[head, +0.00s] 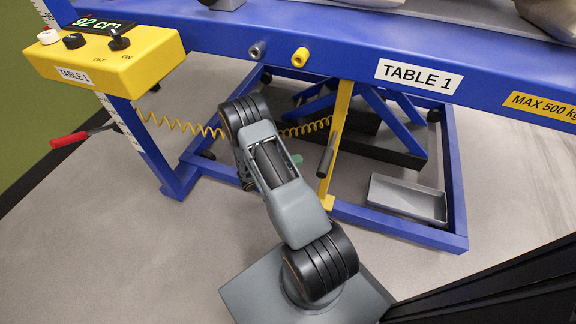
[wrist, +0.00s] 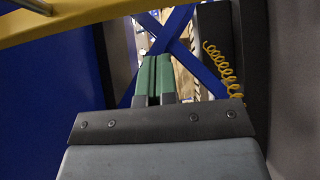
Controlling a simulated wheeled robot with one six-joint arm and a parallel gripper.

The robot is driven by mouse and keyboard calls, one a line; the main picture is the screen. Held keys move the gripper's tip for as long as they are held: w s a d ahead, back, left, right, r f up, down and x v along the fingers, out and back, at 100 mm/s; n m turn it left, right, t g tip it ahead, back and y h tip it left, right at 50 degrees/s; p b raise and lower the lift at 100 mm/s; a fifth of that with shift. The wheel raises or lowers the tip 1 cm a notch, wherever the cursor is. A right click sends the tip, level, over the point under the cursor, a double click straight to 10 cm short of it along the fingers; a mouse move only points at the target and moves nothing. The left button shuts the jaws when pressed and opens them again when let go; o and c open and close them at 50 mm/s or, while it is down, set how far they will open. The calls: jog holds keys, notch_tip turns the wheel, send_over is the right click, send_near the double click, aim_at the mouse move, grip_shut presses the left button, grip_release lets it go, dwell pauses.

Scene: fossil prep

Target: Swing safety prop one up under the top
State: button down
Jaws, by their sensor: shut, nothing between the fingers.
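The yellow prop bar (head: 341,130) under TABLE 1 runs from the lower blue frame up to the table's edge, slightly tilted. A dark grey handle (head: 329,155) sticks out from it. The edge hides its upper end, so I cannot tell whether it bears on the top. The blue table top (head: 440,58) is above it. My gripper (head: 296,160) is mostly behind my arm in the head view; a green fingertip shows left of the bar, apart from the handle. In the wrist view its green fingers (wrist: 155,80) are shut and empty. A yellow bar (wrist: 70,18) crosses that view's upper left.
A yellow control box (head: 105,65) reads 92 cm. A coiled yellow cable (head: 180,127) hangs behind my arm. Grey and yellow pegs (head: 300,57) stick out of the table edge. A grey tray (head: 408,198) lies within the lower frame. A red-handled lever (head: 75,137) is at left.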

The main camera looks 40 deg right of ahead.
jog(key=s+d+b, duration=0.1)
jog(key=s+d, duration=0.3)
jog(key=d, duration=0.2)
jog(key=shift+s, duration=0.15)
dwell(0.3)
